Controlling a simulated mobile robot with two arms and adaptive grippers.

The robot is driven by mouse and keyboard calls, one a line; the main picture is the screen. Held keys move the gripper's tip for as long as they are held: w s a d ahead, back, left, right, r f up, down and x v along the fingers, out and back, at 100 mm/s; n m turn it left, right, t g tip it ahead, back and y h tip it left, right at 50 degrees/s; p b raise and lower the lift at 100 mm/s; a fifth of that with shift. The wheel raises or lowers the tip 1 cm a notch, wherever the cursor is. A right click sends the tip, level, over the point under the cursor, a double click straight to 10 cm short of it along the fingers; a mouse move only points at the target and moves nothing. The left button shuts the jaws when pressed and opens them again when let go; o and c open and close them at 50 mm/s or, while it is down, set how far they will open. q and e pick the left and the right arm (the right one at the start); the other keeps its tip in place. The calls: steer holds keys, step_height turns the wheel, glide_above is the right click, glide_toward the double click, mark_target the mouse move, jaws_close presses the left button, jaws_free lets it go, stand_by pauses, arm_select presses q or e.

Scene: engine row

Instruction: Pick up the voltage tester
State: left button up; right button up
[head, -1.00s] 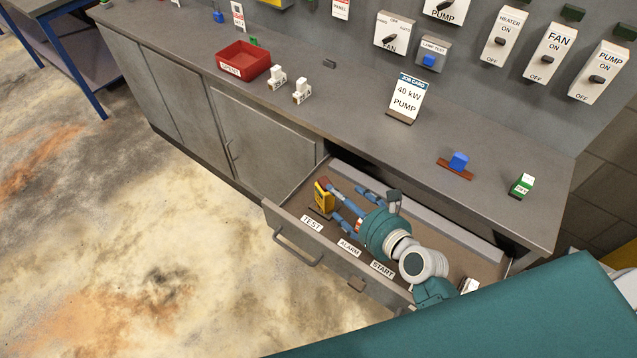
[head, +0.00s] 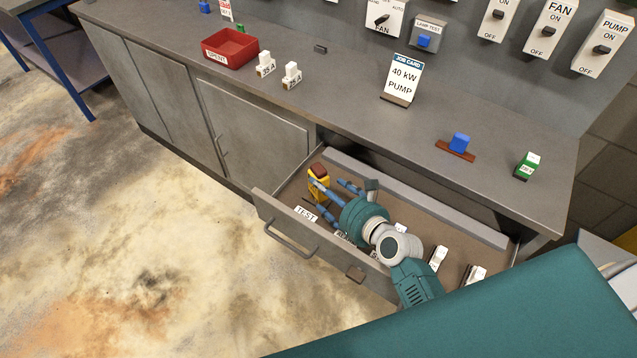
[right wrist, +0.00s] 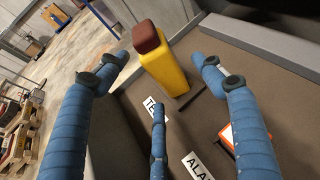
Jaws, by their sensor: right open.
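The voltage tester (head: 318,190) is a yellow block with a dark red-brown top, standing at the left end of the open drawer behind the TEST label. It also stands upright in the right wrist view (right wrist: 172,72). My right gripper (head: 327,194) has three blue fingers, spread open, low in the drawer and pointing at the tester. In the right wrist view, two fingers lie to either side of the tester and one lies below it (right wrist: 160,75), with visible gaps. It holds nothing. My left gripper is not in view.
The drawer front (head: 290,232) and worktop edge bound the space. White items (head: 438,258) lie at the drawer's right end. An orange-edged white item (right wrist: 232,138) is near the right finger. Above stand a red tray (head: 230,50), white fuses (head: 291,76) and a job card (head: 402,80).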

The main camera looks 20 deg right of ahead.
steer(key=shift+w+a+f, duration=0.2)
steer(key=shift+w, duration=0.4)
steer(key=x, duration=0.4)
steer(key=shift+w+a+f, duration=0.1)
steer(key=shift+w, duration=0.05)
steer(key=shift+f, duration=0.1)
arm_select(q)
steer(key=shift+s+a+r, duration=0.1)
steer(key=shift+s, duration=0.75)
arm_select(e)
steer(key=c, duration=1.3)
steer(key=shift+c, duration=1.3)
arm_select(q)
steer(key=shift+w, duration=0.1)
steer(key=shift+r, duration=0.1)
